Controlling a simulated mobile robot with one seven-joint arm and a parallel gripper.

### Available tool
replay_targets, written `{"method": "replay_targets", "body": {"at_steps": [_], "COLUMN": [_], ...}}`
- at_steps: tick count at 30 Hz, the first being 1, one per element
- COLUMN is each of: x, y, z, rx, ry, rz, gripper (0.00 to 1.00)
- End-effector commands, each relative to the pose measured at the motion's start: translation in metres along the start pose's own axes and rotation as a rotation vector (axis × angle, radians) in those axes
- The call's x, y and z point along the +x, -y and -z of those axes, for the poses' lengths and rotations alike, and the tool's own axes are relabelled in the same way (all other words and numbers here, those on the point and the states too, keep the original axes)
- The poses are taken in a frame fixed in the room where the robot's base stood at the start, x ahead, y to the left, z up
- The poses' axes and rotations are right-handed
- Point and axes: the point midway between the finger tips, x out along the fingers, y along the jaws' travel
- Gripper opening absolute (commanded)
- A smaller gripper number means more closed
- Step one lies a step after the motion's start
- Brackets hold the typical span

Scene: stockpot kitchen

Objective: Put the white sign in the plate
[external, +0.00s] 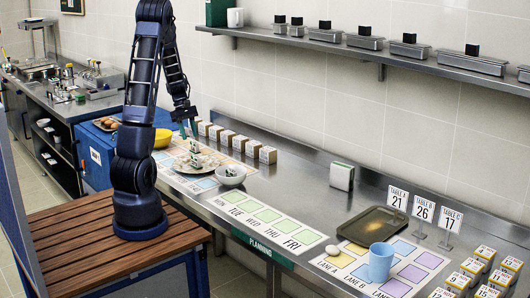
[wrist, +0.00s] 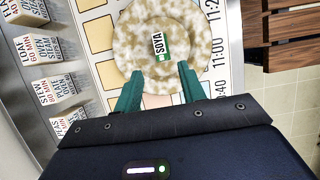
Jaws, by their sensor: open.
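A small white sign with a green end, lettered SOYA (wrist: 158,46), shows over the middle of the round speckled plate (wrist: 128,42) in the wrist view. In the external view the plate (external: 182,168) lies on the counter mat, with small white and green pieces at its middle. My gripper (wrist: 160,76) is open and empty. Its green fingertips are over the plate's near edge, with the sign just beyond them, not between them. In the external view my gripper (external: 189,128) is above the plate.
A white bowl (external: 230,176) with a small white and green piece stands right of the plate. A yellow bowl (external: 161,138) is behind left. Several labelled boxes (external: 228,138) line the back. White table signs (external: 397,198), a dark tray (external: 371,228) and a blue cup (external: 380,263) stand far right.

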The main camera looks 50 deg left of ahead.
Motion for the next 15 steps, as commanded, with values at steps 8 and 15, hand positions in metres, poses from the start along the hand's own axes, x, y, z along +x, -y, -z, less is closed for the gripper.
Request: {"method": "replay_targets", "body": {"at_steps": [8,15], "x": [-0.019,-0.044], "y": [-0.001,0.009], "z": [-0.048,-0.125], "rx": [0.152,0.417], "ry": [-0.038,-0.109], "rz": [-0.011,-0.019], "gripper": [0.40,0.40]}}
